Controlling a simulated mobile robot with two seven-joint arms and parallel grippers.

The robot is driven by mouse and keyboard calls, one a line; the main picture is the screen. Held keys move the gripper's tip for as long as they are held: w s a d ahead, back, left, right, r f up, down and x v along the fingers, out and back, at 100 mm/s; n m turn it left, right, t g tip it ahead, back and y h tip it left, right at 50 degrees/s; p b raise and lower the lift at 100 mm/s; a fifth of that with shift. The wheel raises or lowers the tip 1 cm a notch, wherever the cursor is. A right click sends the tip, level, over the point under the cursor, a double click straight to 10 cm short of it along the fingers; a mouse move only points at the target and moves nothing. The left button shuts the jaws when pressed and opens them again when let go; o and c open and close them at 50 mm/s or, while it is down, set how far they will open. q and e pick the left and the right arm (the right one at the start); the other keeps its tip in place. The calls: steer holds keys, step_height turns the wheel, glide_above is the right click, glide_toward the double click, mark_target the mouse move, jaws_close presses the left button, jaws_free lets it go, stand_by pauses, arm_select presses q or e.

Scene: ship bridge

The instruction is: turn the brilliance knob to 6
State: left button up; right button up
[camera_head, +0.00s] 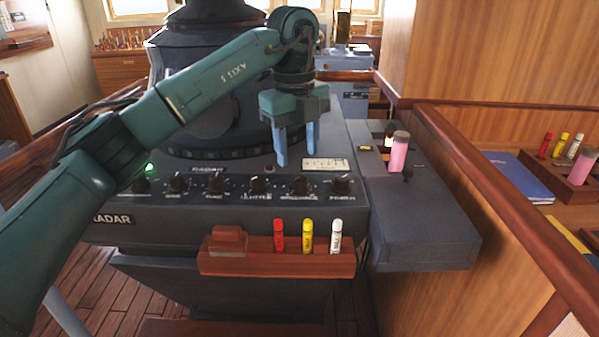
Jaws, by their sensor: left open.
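The brilliance knob (299,185) is a small dark round knob in the row on the front of the grey radar console (190,220), with a label below it that looks like "BRILLIANCE". Its pointer setting is too small to read. My left gripper (296,158) is open and empty, its two blue fingers pointing down just above and behind this knob in the picture. The fingers look apart from the knob. My right gripper is not in view.
Clutter knob (257,186) and another knob (342,181) flank the brilliance knob closely. Below, a wooden rack (270,264) holds red, yellow and white markers. A grey side box (425,225) with a pink cylinder (399,154) stands right, beside a wooden partition.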

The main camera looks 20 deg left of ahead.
mark_target(299, 177)
arm_select(q)
step_height(299, 177, down, 6)
steer(key=shift+w+d+r, duration=0.1)
steer(key=shift+r, duration=0.05)
steer(key=shift+c, duration=0.3)
steer(key=c, duration=0.9)
